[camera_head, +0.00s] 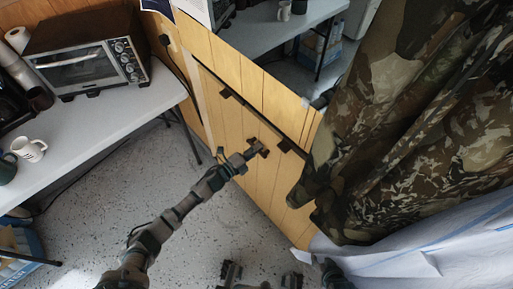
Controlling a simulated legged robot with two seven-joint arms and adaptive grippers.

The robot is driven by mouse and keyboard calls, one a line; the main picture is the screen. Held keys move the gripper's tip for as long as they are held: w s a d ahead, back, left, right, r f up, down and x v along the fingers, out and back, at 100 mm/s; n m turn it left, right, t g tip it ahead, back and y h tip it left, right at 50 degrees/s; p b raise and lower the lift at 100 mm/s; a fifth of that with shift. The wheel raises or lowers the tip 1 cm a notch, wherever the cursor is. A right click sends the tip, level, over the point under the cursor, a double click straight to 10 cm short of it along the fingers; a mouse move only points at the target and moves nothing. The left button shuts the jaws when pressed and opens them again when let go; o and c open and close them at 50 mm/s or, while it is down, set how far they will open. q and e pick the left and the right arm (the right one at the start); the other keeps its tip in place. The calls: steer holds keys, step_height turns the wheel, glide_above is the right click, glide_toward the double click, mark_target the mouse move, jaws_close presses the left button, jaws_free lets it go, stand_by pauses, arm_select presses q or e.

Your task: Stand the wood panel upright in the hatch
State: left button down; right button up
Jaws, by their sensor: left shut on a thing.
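The wood panel (230,130) is a yellow plank-grained board in the lower part of the wood-clad wall. It looks close to upright, below a dark strip that edges the hatch (262,122). Whether it is fully seated in the hatch cannot be told. My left gripper (259,149), on the arm coming from the lower left, is at the panel's face near its upper edge. It is shut on what appears to be a part of the panel, and its fingers hide the contact. Dark parts of my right gripper (260,279) show at the bottom edge, cut off by the frame.
A camouflage curtain (400,120) hangs at the right, close to the panel's right side, above white sheeting (400,262). At the left, a white table (95,115) holds a toaster oven (85,60) and mugs (28,149). Speckled floor (130,185) between is clear.

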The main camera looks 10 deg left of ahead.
arm_select(q)
steer(key=shift+d, duration=0.1)
steer(key=shift+w+r, duration=0.25)
stand_by(0.8)
steer(key=shift+w+d, duration=0.2)
steer(key=shift+r, duration=0.15)
steer(key=c, duration=1.2)
jaws_free()
steer(key=shift+d, duration=0.1)
steer(key=shift+w+d+f, duration=0.1)
steer(key=shift+d+f, duration=0.15)
steer(key=shift+d, duration=0.1)
steer(key=shift+a+f, duration=0.3)
steer(key=shift+a, duration=0.05)
